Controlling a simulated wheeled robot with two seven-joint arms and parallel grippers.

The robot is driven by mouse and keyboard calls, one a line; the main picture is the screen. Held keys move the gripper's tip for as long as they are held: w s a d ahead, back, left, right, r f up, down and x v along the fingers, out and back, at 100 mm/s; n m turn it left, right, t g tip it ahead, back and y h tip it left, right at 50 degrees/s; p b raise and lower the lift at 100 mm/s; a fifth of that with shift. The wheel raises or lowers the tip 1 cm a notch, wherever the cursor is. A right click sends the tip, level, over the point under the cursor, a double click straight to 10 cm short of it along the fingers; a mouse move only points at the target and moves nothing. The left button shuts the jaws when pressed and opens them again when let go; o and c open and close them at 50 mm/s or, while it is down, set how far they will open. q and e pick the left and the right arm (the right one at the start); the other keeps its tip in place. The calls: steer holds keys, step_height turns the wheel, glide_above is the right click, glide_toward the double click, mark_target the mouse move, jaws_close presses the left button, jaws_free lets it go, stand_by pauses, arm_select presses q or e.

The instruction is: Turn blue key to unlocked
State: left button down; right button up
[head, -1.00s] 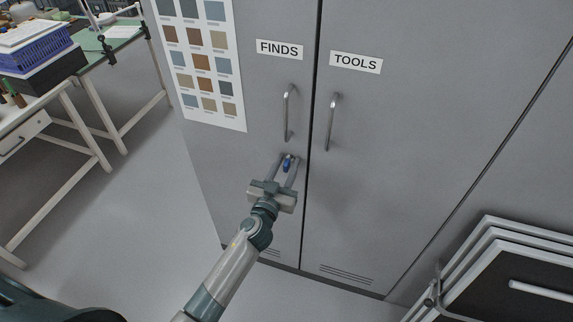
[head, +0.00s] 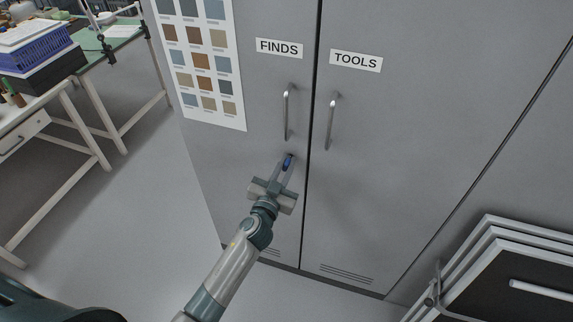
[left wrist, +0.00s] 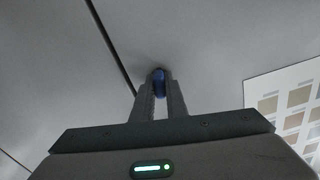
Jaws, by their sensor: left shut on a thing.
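The blue key (head: 287,162) is at the front of the left cabinet door (head: 225,170), the one labelled FINDS, below its handle. My left gripper (head: 286,165) reaches it from below and is shut on it. The left wrist view shows the blue key (left wrist: 159,83) between the two fingertips (left wrist: 159,90), close to the grey door. The fingers hide much of the key, and I cannot read its lock position. My right gripper is not in view.
The FINDS handle (head: 287,112) is just above my gripper, and the TOOLS door handle (head: 332,122) is to the right. A colour chart (head: 204,65) hangs on the left. Framed boards (head: 500,270) lean at lower right. Work tables (head: 100,75) stand at left, with clear floor between.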

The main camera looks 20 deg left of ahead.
arm_select(q)
steer(key=m, duration=0.4)
steer(key=shift+d, duration=0.1)
steer(key=m, duration=0.4)
steer(key=shift+b, duration=0.3)
steer(key=m, duration=0.3)
steer(key=shift+f+m, duration=0.1)
steer(key=shift+m, duration=0.3)
steer(key=shift+f+m, duration=0.1)
steer(key=shift+m, duration=1.8)
steer(key=c, duration=1.8)
jaws_free()
steer(key=shift+o, duration=0.2)
steer(key=shift+s, duration=0.1)
